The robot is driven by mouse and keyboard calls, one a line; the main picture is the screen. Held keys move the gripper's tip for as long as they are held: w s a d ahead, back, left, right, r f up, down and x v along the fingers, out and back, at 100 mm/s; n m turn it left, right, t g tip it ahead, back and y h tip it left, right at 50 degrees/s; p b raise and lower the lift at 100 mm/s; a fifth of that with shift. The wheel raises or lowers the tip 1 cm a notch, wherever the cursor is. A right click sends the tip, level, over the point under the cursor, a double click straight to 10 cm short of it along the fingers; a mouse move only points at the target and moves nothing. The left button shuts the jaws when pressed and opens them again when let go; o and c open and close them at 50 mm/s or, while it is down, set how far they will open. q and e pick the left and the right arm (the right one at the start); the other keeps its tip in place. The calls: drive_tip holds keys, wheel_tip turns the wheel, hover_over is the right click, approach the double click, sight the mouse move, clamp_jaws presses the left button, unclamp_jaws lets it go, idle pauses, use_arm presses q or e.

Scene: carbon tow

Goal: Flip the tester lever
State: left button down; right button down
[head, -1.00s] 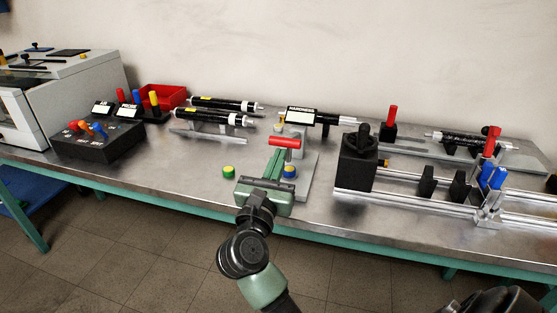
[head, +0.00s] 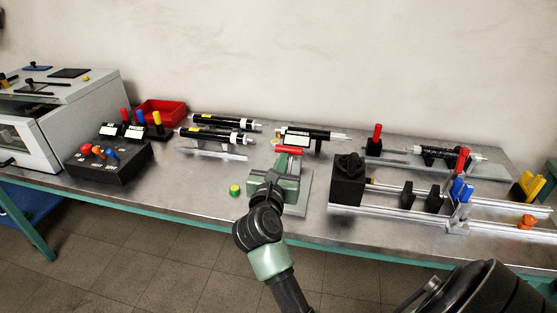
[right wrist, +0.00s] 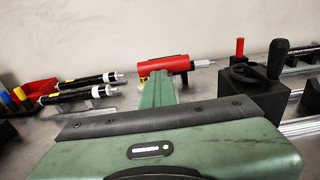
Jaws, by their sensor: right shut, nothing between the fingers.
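A red bar-shaped handle (head: 289,150) stands on the tester stand in the middle of the bench, in front of the tester's white display (head: 298,141). I take this handle to be the lever's grip. It also shows in the right wrist view (right wrist: 163,66). My right gripper (head: 286,163) is shut and empty. Its green fingers (right wrist: 160,90) reach up to the handle's near side; I cannot tell if they touch it. The gripper hides the lever's lower part and much of the tester's base plate (head: 300,205). My left gripper is not in view.
A green and yellow button (head: 234,190) is left of the tester. A black block with a knob (head: 347,180) and rails stand close on the right. Black cylinders (head: 215,136), a switch box (head: 110,162) and a red bin (head: 163,112) are on the left. The front left bench is clear.

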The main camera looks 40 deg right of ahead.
sight(287, 147)
drive_tip(key=shift+w+d+r+p, duration=0.3)
drive_tip(key=shift+d+r+p, duration=0.15)
drive_tip(key=shift+r+p, duration=0.15)
drive_tip(key=shift+w+d+r+p, duration=0.3)
drive_tip(key=shift+d+r+p, duration=0.1)
drive_tip(key=shift+r+p, duration=0.2)
drive_tip(key=shift+w+d+r+p, duration=0.6)
drive_tip(key=shift+d+r+p, duration=0.1)
drive_tip(key=shift+r, duration=0.35)
wheel_tip(287, 147, up, 19)
drive_tip(key=shift+r, duration=0.2)
